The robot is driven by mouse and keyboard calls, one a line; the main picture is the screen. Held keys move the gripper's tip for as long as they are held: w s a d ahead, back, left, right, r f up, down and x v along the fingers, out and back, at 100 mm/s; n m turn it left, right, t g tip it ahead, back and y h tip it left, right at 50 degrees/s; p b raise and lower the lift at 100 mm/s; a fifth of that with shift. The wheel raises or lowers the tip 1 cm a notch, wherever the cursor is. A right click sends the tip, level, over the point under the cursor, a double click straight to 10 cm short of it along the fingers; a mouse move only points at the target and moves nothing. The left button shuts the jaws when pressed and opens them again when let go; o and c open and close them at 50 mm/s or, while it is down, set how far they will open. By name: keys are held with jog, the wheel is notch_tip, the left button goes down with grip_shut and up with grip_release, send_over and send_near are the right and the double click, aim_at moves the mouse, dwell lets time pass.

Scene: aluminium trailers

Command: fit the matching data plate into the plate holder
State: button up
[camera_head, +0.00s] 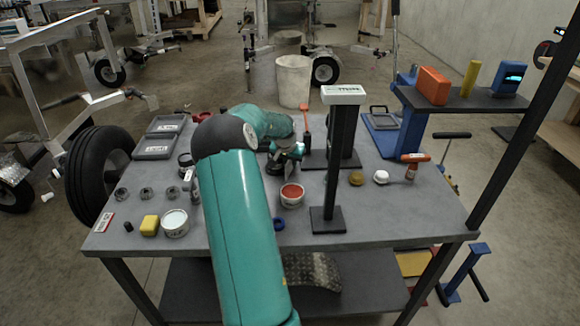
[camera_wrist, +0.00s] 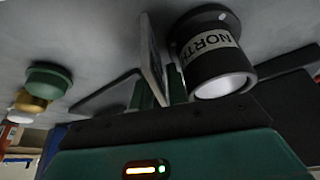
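My gripper (camera_head: 290,152) is low over the middle of the table. In the wrist view, a thin grey plate (camera_wrist: 152,50) stands edge-on between its green fingers (camera_wrist: 160,92), which look closed on it; its face and any text are hidden. A dark cylinder marked NORTH (camera_wrist: 213,60) is right beside the plate. Two grey flat pieces with white labels, an upper one (camera_head: 166,123) and a lower one (camera_head: 154,148), lie at the table's back left; their text is too small to read. A grey frame (camera_head: 380,118) lies at the back right; I cannot tell if it is the plate holder.
A black post with a numbered white sign (camera_head: 343,95) stands right of my arm. A raised shelf (camera_head: 460,98) holds several items at right. The front right corner is clear.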

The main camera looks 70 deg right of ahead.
jog(key=shift+f, duration=0.2)
grip_shut()
jog(key=shift+r, duration=0.6)
notch_tip(320, 180, up, 2)
jog(key=shift+r, duration=0.15)
jog(key=s+a+r, duration=0.5)
jog(key=a+r, duration=0.5)
jog(key=a, duration=0.2)
jog(key=shift+s+a, duration=0.35)
jog(key=shift+s, duration=0.05)
